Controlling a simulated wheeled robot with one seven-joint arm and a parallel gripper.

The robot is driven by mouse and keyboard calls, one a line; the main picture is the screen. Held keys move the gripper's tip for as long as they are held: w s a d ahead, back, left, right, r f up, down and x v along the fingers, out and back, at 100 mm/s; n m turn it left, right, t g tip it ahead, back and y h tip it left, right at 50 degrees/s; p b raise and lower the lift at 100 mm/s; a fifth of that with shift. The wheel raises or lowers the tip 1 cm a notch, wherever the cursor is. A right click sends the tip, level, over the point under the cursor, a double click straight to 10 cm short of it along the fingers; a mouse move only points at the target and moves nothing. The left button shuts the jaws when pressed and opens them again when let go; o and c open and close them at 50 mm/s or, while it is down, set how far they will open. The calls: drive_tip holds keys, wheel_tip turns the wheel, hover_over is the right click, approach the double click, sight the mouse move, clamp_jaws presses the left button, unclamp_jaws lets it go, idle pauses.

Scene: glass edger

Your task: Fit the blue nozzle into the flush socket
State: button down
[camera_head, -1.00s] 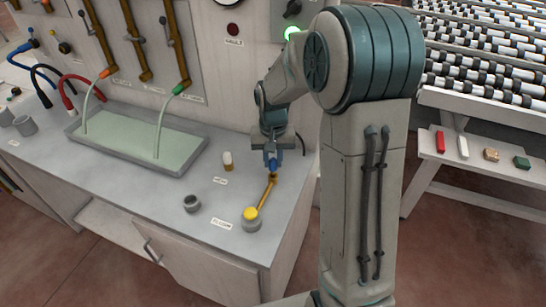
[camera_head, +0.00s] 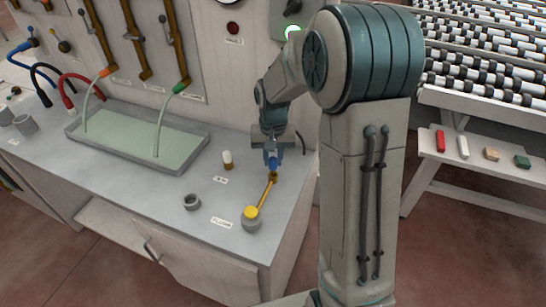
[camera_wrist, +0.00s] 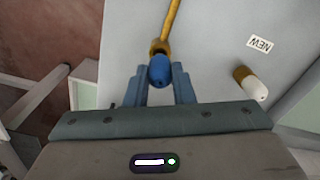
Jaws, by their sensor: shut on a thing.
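My gripper (camera_wrist: 160,88) is shut on the blue nozzle (camera_wrist: 159,72), with a finger on each side of it. In the head view my gripper (camera_head: 273,160) points down above the right part of the grey bench top. A brass collar (camera_wrist: 160,46) sits at the nozzle's far end, in line with a thin brass tube (camera_head: 265,194). That tube runs to a grey round base (camera_head: 252,225) with a yellow cap (camera_head: 251,212). Whether the collar and nozzle are joined cannot be told. A label (camera_head: 221,222) lies beside the base, its text unclear. An open grey ring socket (camera_head: 192,201) stands to the left.
A white-tipped brass piece (camera_wrist: 250,83) stands by the "NEW" label (camera_wrist: 260,44). A shallow tray (camera_head: 110,147) lies at the back left of the bench. A wall panel with brass tubes (camera_head: 137,40) rises behind. Bare bench lies between tray and ring socket.

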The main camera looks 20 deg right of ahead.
sight(273, 165)
drive_tip(key=shift+f+b, duration=1.3)
drive_tip(key=shift+f, duration=0.35)
drive_tip(key=c, duration=1.2)
unclamp_jaws()
drive_tip(key=shift+r, duration=0.1)
drive_tip(key=shift+o, duration=0.2)
drive_tip(key=shift+r, duration=0.1)
wheel_tip(273, 165, up, 14)
drive_tip(key=shift+f, duration=0.2)
drive_tip(key=s+f+n+t, duration=0.2)
drive_tip(key=s+t, duration=0.1)
drive_tip(key=s, duration=1.8)
drive_tip(key=shift+n, duration=0.3)
